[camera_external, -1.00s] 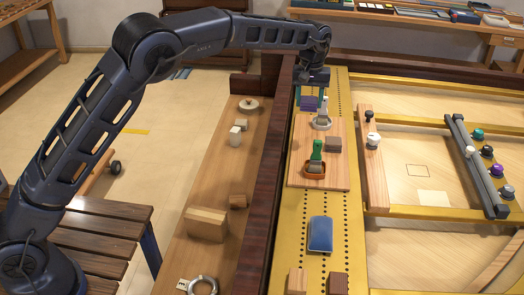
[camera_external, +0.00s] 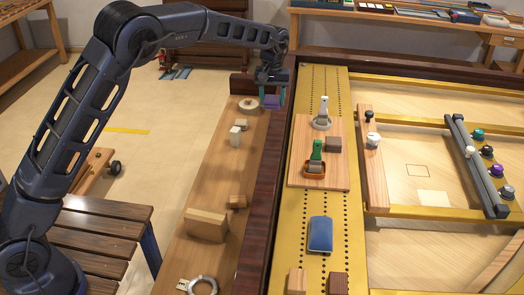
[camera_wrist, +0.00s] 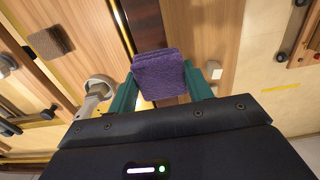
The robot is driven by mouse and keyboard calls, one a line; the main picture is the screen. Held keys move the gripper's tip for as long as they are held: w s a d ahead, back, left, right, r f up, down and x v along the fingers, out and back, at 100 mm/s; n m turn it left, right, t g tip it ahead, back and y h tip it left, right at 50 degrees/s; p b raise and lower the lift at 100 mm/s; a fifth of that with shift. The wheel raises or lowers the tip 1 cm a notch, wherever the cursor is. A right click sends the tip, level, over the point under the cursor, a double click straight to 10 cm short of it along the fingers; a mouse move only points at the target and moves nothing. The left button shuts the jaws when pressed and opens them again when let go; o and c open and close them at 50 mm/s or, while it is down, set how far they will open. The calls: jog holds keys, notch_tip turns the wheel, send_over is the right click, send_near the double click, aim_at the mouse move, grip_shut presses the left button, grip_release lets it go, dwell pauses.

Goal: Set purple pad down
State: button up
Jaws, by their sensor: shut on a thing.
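The purple pad (camera_wrist: 158,75) is a small fuzzy block held between the green fingers of my gripper (camera_wrist: 160,88) in the wrist view. In the external view my gripper (camera_external: 272,98) is at the far end of the dark wooden rail, and the purple pad (camera_external: 271,102) shows small between its fingers. The pad is held above the far end of the wooden shelf (camera_external: 215,165), by the dark rail (camera_external: 264,190). Whether it touches anything beneath is hard to tell.
A round pale disc (camera_external: 248,104) lies on the shelf just left of the pad. Pale blocks (camera_external: 236,135) and a larger wooden block (camera_external: 206,224) stand nearer. Right of the rail, a board (camera_external: 340,175) carries a grey-handled tool (camera_external: 322,116) and a green-handled tool (camera_external: 315,155).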

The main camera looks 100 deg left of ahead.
jog(key=s+a+f, duration=0.2)
jog(key=s+f, duration=0.5)
jog(key=s, duration=0.3)
send_over(217, 173)
notch_tip(217, 173, down, 6)
notch_tip(217, 173, down, 16)
jog(key=shift+s+d+r, duration=0.1)
jog(key=shift+d+r, duration=0.05)
jog(key=shift+r, duration=0.1)
jog(key=shift+f, duration=2.45)
jog(key=shift+f, duration=0.15)
jog(key=o, duration=1)
jog(key=shift+c, duration=0.2)
